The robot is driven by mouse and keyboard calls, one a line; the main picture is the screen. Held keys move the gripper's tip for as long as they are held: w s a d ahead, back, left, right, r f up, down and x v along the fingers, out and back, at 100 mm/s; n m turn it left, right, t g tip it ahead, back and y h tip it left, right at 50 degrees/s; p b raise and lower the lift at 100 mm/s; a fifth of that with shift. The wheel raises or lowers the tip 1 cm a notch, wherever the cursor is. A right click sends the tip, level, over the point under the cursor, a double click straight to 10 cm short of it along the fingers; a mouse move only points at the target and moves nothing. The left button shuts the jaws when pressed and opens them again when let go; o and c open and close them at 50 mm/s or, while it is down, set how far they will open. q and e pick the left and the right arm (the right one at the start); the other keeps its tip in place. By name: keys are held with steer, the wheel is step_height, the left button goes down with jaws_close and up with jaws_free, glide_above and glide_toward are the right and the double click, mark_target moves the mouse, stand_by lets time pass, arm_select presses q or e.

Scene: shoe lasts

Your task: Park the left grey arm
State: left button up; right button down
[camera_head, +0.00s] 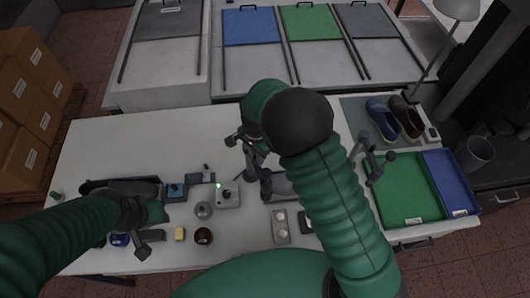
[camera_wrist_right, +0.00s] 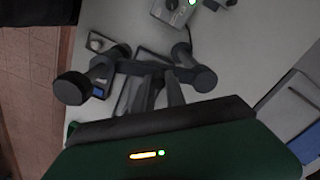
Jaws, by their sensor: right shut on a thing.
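My right gripper (camera_head: 252,155) points down over the middle of the table, below my bent green arm. It is shut on a grey jointed piece (camera_head: 265,185), which I take for the left grey arm. In the right wrist view my gripper (camera_wrist_right: 152,85) shows dark round ends on both sides and grey bars between them. Where gripper ends and piece begins is hard to tell.
A control box (camera_head: 229,196) with a green light stands left of my right gripper. A green tray (camera_head: 413,220), a blue tray (camera_head: 454,187) and shoes (camera_head: 383,118) on a grey mat are at the right. Small items crowd the front. The table's back left is clear.

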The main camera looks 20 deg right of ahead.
steer(key=shift+a+r+m, duration=0.15)
steer(key=shift+a+m, duration=0.2)
steer(key=shift+m, duration=0.45)
steer(key=shift+a+m+p, duration=0.25)
steer(key=shift+m+p, duration=0.05)
steer(key=shift+p, duration=0.05)
arm_select(q)
steer(key=shift+s+d+r, duration=0.15)
steer(key=shift+d+r, duration=0.15)
steer(key=shift+r, duration=0.5)
arm_select(e)
steer(key=shift+a+m, duration=0.65)
steer(key=shift+m, duration=0.05)
steer(key=c, duration=1.4)
jaws_free()
steer(key=shift+a, duration=0.2)
arm_select(q)
steer(key=shift+a+f, duration=0.15)
steer(key=shift+a, duration=0.4)
arm_select(e)
steer(key=shift+o, duration=0.2)
steer(key=shift+a, duration=0.15)
